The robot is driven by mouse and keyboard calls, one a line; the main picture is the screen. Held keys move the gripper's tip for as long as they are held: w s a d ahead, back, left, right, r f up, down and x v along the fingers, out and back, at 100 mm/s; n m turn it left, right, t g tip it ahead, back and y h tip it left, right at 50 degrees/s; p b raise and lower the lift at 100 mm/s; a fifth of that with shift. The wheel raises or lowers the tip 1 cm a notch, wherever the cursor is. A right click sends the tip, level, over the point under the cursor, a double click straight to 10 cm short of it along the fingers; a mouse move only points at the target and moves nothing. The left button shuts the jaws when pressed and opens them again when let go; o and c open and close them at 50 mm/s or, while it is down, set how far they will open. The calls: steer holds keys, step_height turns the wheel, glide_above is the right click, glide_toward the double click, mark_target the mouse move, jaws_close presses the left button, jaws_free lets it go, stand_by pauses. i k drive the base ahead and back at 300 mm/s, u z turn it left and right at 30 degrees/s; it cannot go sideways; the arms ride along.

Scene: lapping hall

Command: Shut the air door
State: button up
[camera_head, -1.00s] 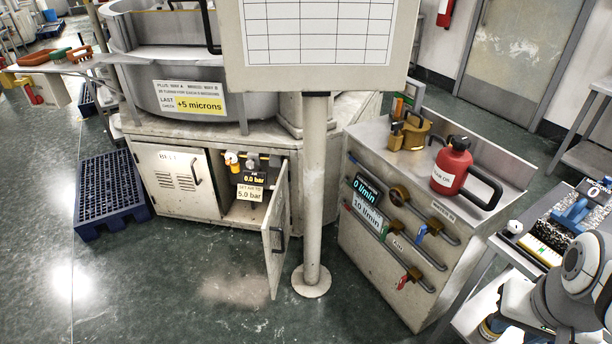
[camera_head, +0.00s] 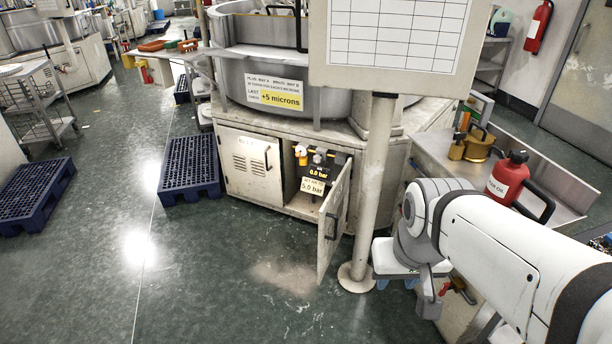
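The air door (camera_head: 336,232) is a pale metal cabinet door with a dark handle (camera_head: 331,226). It stands wide open, swung out from its right edge towards me. In the open compartment are a yellow-orange knob (camera_head: 301,154), a display reading 0.0 bar (camera_head: 318,171) and a label reading 5.0 bar (camera_head: 313,187). My gripper (camera_head: 397,284) is low, right of the door and by the post's foot, apart from the door. Its two blue tips show small with a gap between them; it appears open and empty.
A post (camera_head: 372,190) carrying a board stands just right of the door. The closed BELT door (camera_head: 249,166) is to the left. A blue pallet (camera_head: 189,168) lies further left. A bench with a red oil can (camera_head: 507,178) is at right. The floor before the cabinet is clear.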

mark_target(333, 216)
steer(key=z, duration=0.05)
steer(key=i, duration=1)
steer(key=u, duration=0.05)
